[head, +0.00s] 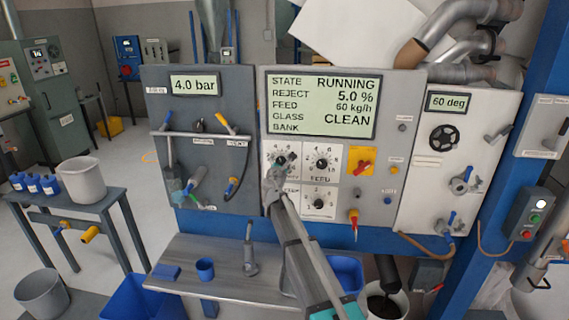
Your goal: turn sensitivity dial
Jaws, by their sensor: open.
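The control panel (395,135) in the middle has three white dial plates with black knobs. The upper left dial (281,160) is partly covered by my gripper; its label is hidden, so I cannot confirm that it is the sensitivity dial. The upper right dial (322,163) is labelled FEED. A third dial (318,202) sits below it. My gripper (278,174) is open at the upper left dial, reaching up from below. I cannot tell whether its fingers touch the knob. The display (320,105) reads RUNNING, reject 5.0 %, feed 60 kg/h, glass bank CLEAN.
A yellow plate with a red switch (361,160) and a hanging red-and-yellow handle (354,217) are right of the dials. A grey panel (160,120) with hoses stands left.

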